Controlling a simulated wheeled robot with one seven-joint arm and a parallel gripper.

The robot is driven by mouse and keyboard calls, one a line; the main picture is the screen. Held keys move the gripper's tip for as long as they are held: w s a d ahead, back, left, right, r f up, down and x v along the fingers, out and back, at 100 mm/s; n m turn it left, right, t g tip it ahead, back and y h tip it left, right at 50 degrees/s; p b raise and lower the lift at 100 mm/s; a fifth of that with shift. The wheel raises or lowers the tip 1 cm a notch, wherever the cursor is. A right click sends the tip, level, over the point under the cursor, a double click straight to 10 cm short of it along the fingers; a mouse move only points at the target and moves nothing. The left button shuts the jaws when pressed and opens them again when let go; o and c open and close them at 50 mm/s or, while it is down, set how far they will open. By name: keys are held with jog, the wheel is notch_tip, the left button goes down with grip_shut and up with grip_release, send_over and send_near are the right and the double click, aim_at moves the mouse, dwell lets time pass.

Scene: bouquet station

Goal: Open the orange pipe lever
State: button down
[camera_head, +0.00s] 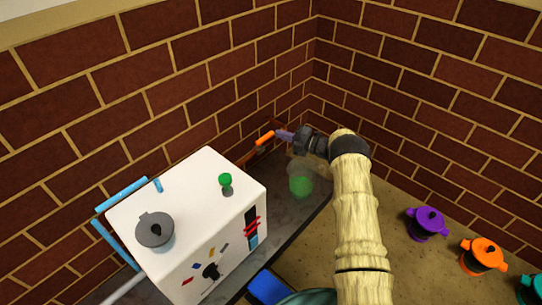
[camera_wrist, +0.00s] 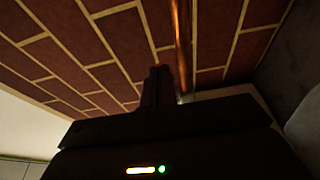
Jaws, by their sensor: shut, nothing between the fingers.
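The orange pipe lever (camera_head: 265,138) shows in the head view by the brick wall, behind the white box. My gripper (camera_head: 284,135) is just right of it, its fingers pointing left at the lever's near end. The fingers are shut and empty. I cannot tell whether they touch the lever. In the wrist view my shut fingers (camera_wrist: 157,85) stand dark in the middle, with a small reddish spot at their tip. A copper pipe (camera_wrist: 182,45) runs upright just right of them. The lever is not clearly made out there.
The white box (camera_head: 185,215) with a grey knob (camera_head: 155,231) and a green knob (camera_head: 225,181) stands at left. A clear vessel with green contents (camera_head: 300,180) stands below my wrist. Purple (camera_head: 427,223) and orange (camera_head: 483,255) lidded pots stand at right. Brick walls close the back.

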jog(key=shift+w+a+r, duration=0.1)
jog(key=shift+a+r, duration=0.3)
jog(key=shift+a, duration=0.4)
jog(key=w+d, duration=0.2)
jog(key=d, duration=1.1)
jog(key=shift+f, duration=0.45)
